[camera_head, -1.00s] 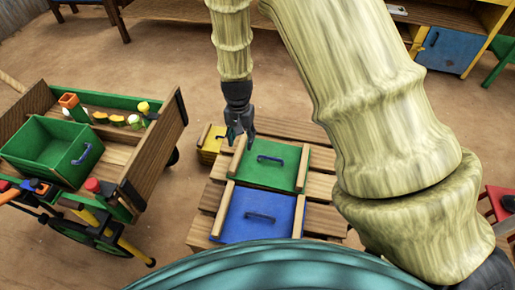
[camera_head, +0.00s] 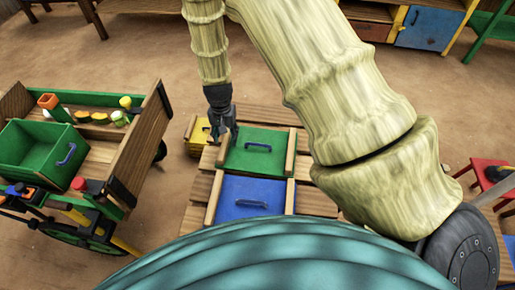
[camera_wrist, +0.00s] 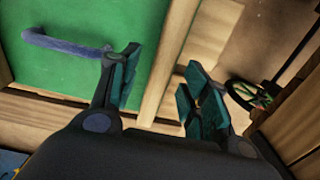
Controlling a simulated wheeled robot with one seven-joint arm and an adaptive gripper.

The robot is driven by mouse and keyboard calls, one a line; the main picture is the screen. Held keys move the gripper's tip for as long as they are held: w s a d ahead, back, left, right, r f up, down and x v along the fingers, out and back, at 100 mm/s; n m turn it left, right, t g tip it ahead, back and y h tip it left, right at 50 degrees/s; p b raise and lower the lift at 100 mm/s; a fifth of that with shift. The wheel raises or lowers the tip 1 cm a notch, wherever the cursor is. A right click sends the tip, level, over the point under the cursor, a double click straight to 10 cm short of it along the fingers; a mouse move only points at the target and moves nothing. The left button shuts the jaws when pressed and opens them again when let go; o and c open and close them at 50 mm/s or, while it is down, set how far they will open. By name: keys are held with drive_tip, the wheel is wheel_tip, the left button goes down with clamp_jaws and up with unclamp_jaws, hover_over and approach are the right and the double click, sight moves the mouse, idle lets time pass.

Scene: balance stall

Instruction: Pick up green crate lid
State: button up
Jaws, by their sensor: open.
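The green crate lid (camera_head: 262,153) lies flat on the slatted wooden platform, framed by wooden strips, with a blue handle (camera_head: 258,146) across it. In the wrist view the green lid (camera_wrist: 75,75) fills the upper left, and its handle (camera_wrist: 62,46) ends just left of one fingertip. My gripper (camera_head: 222,136) hangs at the lid's left edge in the head view. It also shows in the wrist view (camera_wrist: 158,88), open and empty, with one finger over the green lid and the other beyond the wooden strip. Contact with the lid cannot be told.
A blue lid (camera_head: 250,197) with its own handle lies nearer on the same platform (camera_head: 318,202). A cart (camera_head: 128,122) with a green crate (camera_head: 38,150) and small items stands at left. A red stool (camera_head: 490,172) stands at right.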

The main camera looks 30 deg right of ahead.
sight(226, 138)
drive_tip(key=f, duration=0.3)
drive_tip(key=shift+w+f, duration=0.1)
drive_tip(key=shift+w, duration=0.15)
drive_tip(key=shift+c, duration=0.2)
clamp_jaws()
